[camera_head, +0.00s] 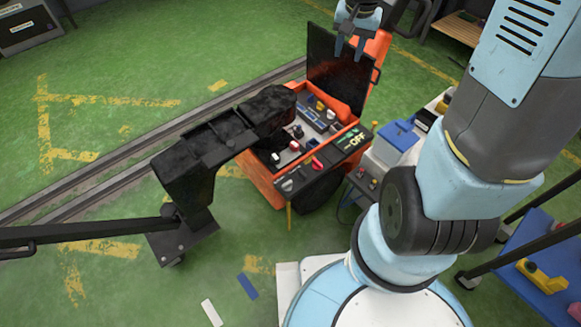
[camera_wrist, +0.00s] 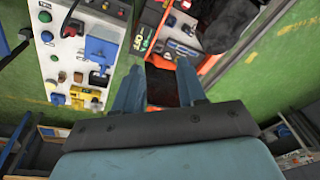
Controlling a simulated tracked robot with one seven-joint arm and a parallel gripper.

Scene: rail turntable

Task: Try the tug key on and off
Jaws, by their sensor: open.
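The orange tug (camera_head: 262,183) stands beside the rails, its black lid (camera_head: 338,72) raised. Its open bay shows a panel (camera_head: 305,140) with several knobs and switches. A dark plate marked ON/OFF (camera_head: 354,142) sits at the panel's right; it also shows in the wrist view (camera_wrist: 141,37). A red knob (camera_head: 317,163) and a pale knob (camera_head: 287,186) are on the near edge. I cannot tell which small part is the key. My gripper (camera_head: 350,50) is open and empty near the lid's top. In the wrist view its fingers (camera_wrist: 159,84) point toward the tug.
A pale console (camera_wrist: 78,62) with buttons, a blue box (camera_head: 398,135) and a yellow block (camera_wrist: 88,97) stands right of the tug. A black tow frame (camera_head: 185,180) is at left. A blue cart (camera_head: 535,250) stands at right.

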